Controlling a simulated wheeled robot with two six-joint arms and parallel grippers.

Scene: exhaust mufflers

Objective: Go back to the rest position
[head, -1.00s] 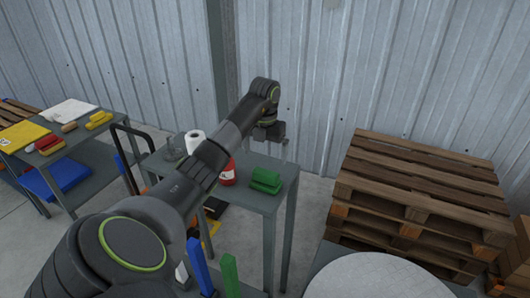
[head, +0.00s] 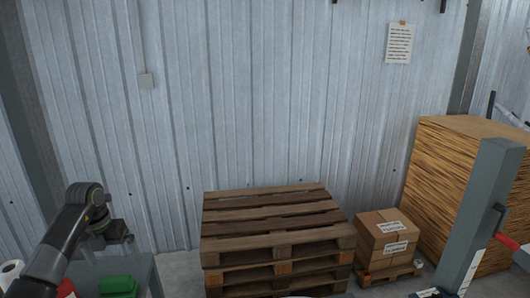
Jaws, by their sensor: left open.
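My left gripper (head: 109,246) shows at the lower left of the head view, at the end of my dark arm. It is open, with nothing seen between its fingers. It hangs above or in front of a grey cart (head: 148,277) that carries a folded green cloth (head: 118,286). My right gripper is out of view. No muffler shows.
A stack of wooden pallets (head: 275,240) stands by the metal wall, with a cardboard box (head: 387,236) on a small pallet beside it. A large brown stack (head: 462,185) and a grey post (head: 484,215) are at the right. A white roll (head: 12,271) is at far left.

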